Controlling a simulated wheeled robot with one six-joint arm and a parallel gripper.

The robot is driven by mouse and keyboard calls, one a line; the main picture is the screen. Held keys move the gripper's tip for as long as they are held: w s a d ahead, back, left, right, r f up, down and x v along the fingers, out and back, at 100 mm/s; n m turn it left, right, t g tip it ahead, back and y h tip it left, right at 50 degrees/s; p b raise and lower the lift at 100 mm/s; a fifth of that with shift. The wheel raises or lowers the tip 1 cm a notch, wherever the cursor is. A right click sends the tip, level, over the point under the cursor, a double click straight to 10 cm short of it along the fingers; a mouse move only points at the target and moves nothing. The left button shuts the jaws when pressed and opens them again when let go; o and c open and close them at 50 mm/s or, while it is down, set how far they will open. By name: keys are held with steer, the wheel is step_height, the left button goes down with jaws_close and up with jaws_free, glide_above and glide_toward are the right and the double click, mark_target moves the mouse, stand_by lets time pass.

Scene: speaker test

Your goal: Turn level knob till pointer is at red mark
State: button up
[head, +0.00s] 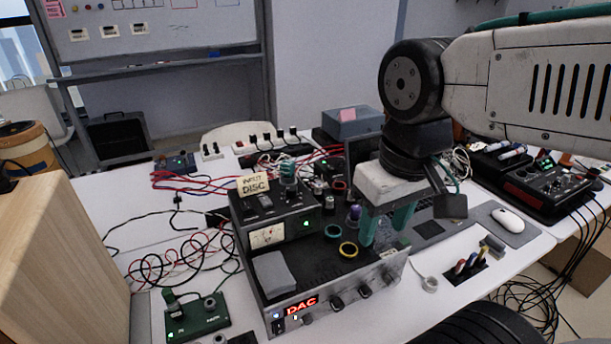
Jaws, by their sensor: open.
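My gripper (385,238) points down with its two green fingers apart, over the right part of a black-topped device (318,268). Nothing shows between the fingers. The device's silver front panel carries a red lit "DAC" display (301,305) and several dark knobs, among them a left knob (337,303), a middle knob (365,291) and a right knob (388,277). I cannot read which one is the level knob. No pointer or red mark can be made out on them. The fingers are above and behind the right knob, apart from it.
A smaller black unit with a meter (267,236) and a "DISC" note (254,184) stands on the device.

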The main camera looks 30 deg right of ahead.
steer(key=w+r+n, duration=0.2)
steer(key=w+n, duration=0.5)
steer(key=w, duration=0.8)
steer(key=n+g, duration=0.1)
steer(key=n, duration=0.5)
glide_toward(291, 188)
steer(key=shift+s+d+f, duration=0.1)
steer(key=shift+f, duration=0.1)
steer(key=shift+w+f, duration=0.25)
step_height(291, 188, down, 8)
steer(key=shift+r, duration=0.2)
steer(key=c, duration=1)
